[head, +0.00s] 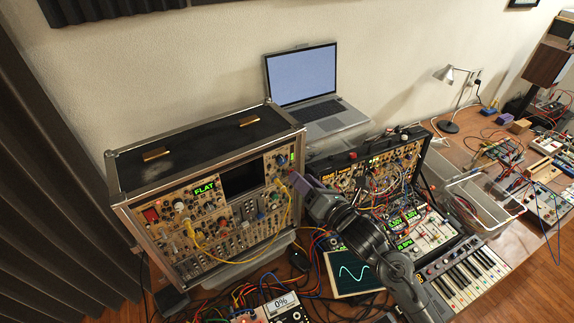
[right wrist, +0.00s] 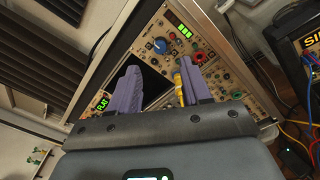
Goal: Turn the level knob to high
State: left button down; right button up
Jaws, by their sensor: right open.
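The left synth case (head: 212,210) carries many knobs, a dark screen (head: 241,179) and a green display reading FLAT (head: 204,188). I cannot read which knob is the level knob. In the right wrist view a large blue knob (right wrist: 160,46) sits beside a small green display (right wrist: 183,32), beyond my fingers. My right gripper (head: 296,183) has purple fingers and is in front of the right part of this panel. In the right wrist view it is open (right wrist: 158,78), its fingers apart, with a yellow cable (right wrist: 179,90) showing near one finger. My left gripper is not in view.
Yellow patch cables (head: 240,255) loop across the left panel. A second synth case (head: 375,175) full of cables stands to the right, with a keyboard (head: 465,275) in front. A laptop (head: 305,85) stands behind. A scope screen (head: 354,272) and a 0% display (head: 283,304) are at the front.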

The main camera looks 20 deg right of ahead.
aim_at(284, 162)
jog(key=p+x, duration=0.1)
jog(key=x, duration=0.6)
jog(key=shift+w+a, duration=0.1)
jog(key=shift+w, duration=0.15)
grip_shut()
